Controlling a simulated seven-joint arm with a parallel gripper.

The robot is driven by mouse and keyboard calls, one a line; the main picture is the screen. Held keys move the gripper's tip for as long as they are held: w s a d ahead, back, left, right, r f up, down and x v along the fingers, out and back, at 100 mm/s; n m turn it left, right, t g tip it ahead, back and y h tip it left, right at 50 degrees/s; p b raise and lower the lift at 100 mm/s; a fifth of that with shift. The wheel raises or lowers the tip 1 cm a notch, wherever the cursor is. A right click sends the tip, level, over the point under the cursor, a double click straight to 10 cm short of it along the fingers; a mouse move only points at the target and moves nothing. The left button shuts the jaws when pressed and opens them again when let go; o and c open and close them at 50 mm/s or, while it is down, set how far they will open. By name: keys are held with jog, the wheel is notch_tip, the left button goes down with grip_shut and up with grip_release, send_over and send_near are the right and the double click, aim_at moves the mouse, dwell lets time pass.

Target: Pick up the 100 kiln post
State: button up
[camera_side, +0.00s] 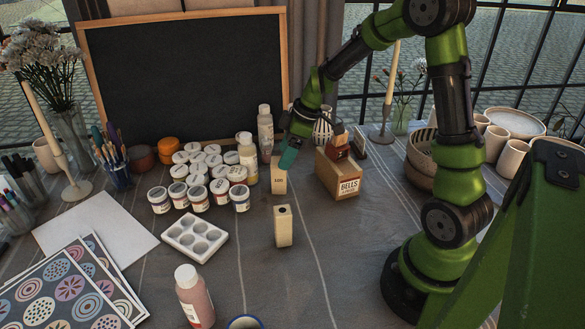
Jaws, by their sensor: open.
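A pale upright kiln post (279,183) stands mid-table with a small dark marking on its front that looks like "100". A second pale post (284,232) with a dark hole in its top stands nearer the camera, its front showing no clear label. My gripper (289,158) has teal fingertips and points down at the top right of the marked post, overlapping its upper edge in this view. I cannot tell whether the fingers touch it or hang behind or above it. My gripper is open and holds nothing visible.
A cardboard "BELLS" box (338,174) stands close to the right of the marked post. Several paint jars (200,198) and bottles (248,160) crowd the left. A white palette (194,237) lies front left. The table right of the nearer post is clear.

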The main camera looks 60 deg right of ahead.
aim_at(276, 172)
jog(key=x, duration=0.7)
jog(key=shift+w+a+f, duration=0.1)
jog(key=shift+w+f, duration=0.1)
jog(key=shift+f, duration=0.15)
jog(key=c, duration=1.2)
jog(key=shift+c, duration=0.4)
jog(key=shift+r, duration=0.15)
